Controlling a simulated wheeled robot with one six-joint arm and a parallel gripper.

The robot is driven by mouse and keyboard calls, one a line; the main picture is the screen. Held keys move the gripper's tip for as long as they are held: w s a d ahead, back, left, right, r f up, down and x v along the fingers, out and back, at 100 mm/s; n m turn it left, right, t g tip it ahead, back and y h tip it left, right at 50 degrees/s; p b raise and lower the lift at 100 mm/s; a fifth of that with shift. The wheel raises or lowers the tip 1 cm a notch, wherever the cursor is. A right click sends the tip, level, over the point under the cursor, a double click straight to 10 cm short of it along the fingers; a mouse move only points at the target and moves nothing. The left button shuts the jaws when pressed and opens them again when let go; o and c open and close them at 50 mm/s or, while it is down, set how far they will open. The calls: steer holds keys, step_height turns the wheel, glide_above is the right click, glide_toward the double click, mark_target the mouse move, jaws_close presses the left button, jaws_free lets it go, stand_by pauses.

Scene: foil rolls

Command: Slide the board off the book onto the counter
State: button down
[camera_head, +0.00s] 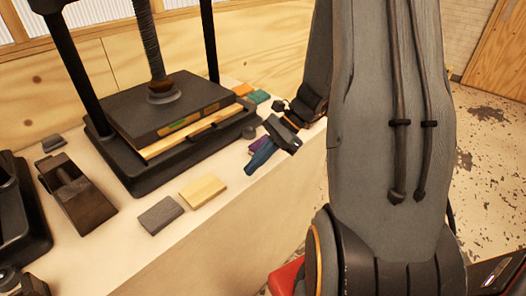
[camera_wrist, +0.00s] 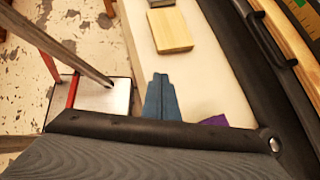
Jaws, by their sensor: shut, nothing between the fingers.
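My gripper (camera_head: 250,172) has blue fingers, shut together and empty, low over the counter's front strip beside the press. In the wrist view the fingertips (camera_wrist: 159,76) point towards a small pale wooden block, with a gap between. A pale wooden board (camera_head: 189,134) lies in the black press, under a thick dark slab (camera_head: 160,118) with a gold and green mark on its edge. The board's edge also shows at right in the wrist view (camera_wrist: 268,42). I cannot make out for sure which layer is the book; most of the stack's inside is hidden.
The pale block (camera_head: 203,190) and a grey block (camera_head: 161,215) lie on the counter (camera_head: 125,250) before the press base (camera_head: 185,168). A purple piece (camera_wrist: 213,121) lies beside my fingers. A wooden plane (camera_head: 75,195) stands left. The counter's front edge is close.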

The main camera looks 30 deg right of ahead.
mark_target(222, 184)
steer(key=a, duration=0.1)
steer(key=a+f+p, duration=0.1)
steer(key=a, duration=0.3)
steer(key=shift+w+f+p, duration=0.1)
steer(key=shift+f+p, duration=0.2)
steer(key=shift+p, duration=0.05)
steer(key=shift+w+a+f, duration=0.1)
steer(key=shift+a, duration=0.3)
steer(key=shift+w+a, duration=0.1)
steer(key=shift+a, duration=0.8)
